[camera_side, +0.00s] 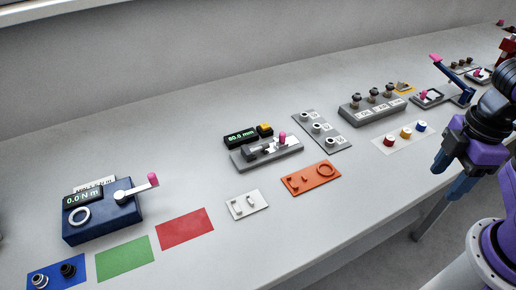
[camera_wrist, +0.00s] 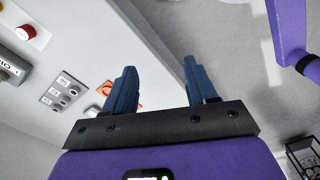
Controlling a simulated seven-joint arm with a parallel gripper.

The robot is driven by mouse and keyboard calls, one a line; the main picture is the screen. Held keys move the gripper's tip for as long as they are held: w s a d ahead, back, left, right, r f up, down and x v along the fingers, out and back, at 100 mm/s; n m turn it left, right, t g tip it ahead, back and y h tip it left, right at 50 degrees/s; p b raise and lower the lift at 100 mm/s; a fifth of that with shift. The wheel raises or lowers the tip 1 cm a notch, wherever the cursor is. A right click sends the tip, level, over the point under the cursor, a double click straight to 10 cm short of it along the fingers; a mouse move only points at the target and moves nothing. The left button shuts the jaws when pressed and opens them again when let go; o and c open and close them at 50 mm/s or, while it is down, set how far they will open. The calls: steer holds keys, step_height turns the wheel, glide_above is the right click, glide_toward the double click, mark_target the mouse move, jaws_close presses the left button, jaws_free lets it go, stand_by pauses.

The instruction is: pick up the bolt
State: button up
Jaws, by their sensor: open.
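My gripper (camera_side: 447,182) is open and empty, off the bench's front edge at the right of the side view. In the wrist view its two blue fingers (camera_wrist: 160,66) stand wide apart with only floor and bench edge between them. An orange plate (camera_side: 322,184) holds small orange parts: a ring (camera_side: 327,170) and short upright pieces (camera_side: 292,181), one of which may be the bolt; they are too small to tell. In the wrist view the plate (camera_wrist: 104,88) is partly hidden behind the left finger. Dark-topped pieces (camera_side: 373,93) also stand on a grey labelled block (camera_side: 371,110).
A grey plate with fittings (camera_side: 321,130), a pink-knobbed slide (camera_side: 267,152) and a blue torque box (camera_side: 101,215) stand along the bench. Bare bench runs along the front edge.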

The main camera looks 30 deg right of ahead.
steer(key=w+a+r+m+g+y, duration=0.1)
steer(key=w+a+m, duration=0.5)
steer(key=w+m, duration=0.3)
steer(key=w+a+r+m+y, duration=0.1)
steer(key=w+a+m, duration=0.55)
steer(key=w, duration=0.45)
steer(key=w+a+m+y, duration=0.1)
steer(key=w+m, duration=0.8)
steer(key=w, duration=0.2)
steer(key=m+y, duration=0.1)
steer(key=m, duration=0.5)
glide_above(257, 148)
steer(key=d, duration=0.3)
steer(key=shift+t, duration=0.4)
step_height(257, 148, down, 13)
steer(key=shift+w+d+f, duration=0.1)
steer(key=shift+w, duration=0.05)
steer(key=shift+a+x, duration=0.2)
steer(key=shift+x, duration=2.45)
jaws_close()
